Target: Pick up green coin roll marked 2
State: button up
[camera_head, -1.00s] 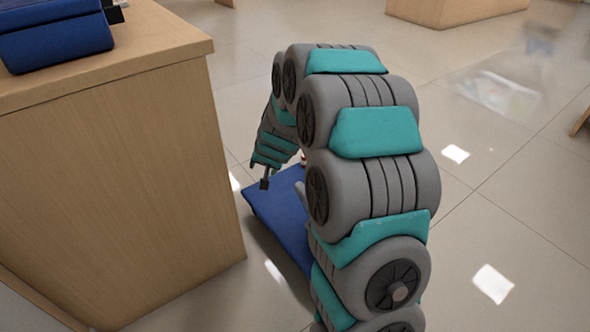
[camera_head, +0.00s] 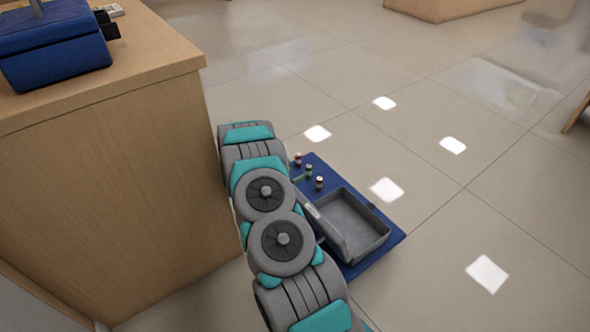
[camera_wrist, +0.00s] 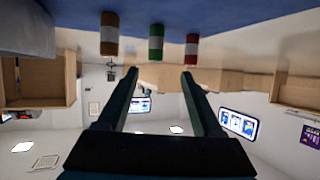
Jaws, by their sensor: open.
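The green coin roll (camera_head: 309,171) stands upright on a blue mat (camera_head: 394,236), between a red roll (camera_head: 298,159) and an orange-brown roll (camera_head: 319,183). In the wrist view, which is upside down, the green roll (camera_wrist: 156,43) lies straight beyond the fingertips, between the brown roll (camera_wrist: 110,33) and the red roll (camera_wrist: 192,48). My gripper (camera_wrist: 160,73) is open and empty, its two fingers apart from the rolls. The number on the green roll is too small to read. In the head view my arm mostly hides the gripper.
A grey open tray (camera_head: 372,246) sits on the mat beside the rolls. A wooden counter (camera_head: 130,200) with a blue device (camera_head: 52,42) on top stands close at my arm's left.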

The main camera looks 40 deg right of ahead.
aim_at(307, 169)
jog(key=shift+s+d, duration=0.3)
jog(key=shift+d, duration=0.05)
jog(key=shift+d+f, duration=0.25)
jog(key=shift+d, duration=0.1)
jog(key=shift+x, duration=3.45)
jog(key=shift+w+a, duration=0.1)
jog(key=shift+c, duration=0.3)
grip_shut()
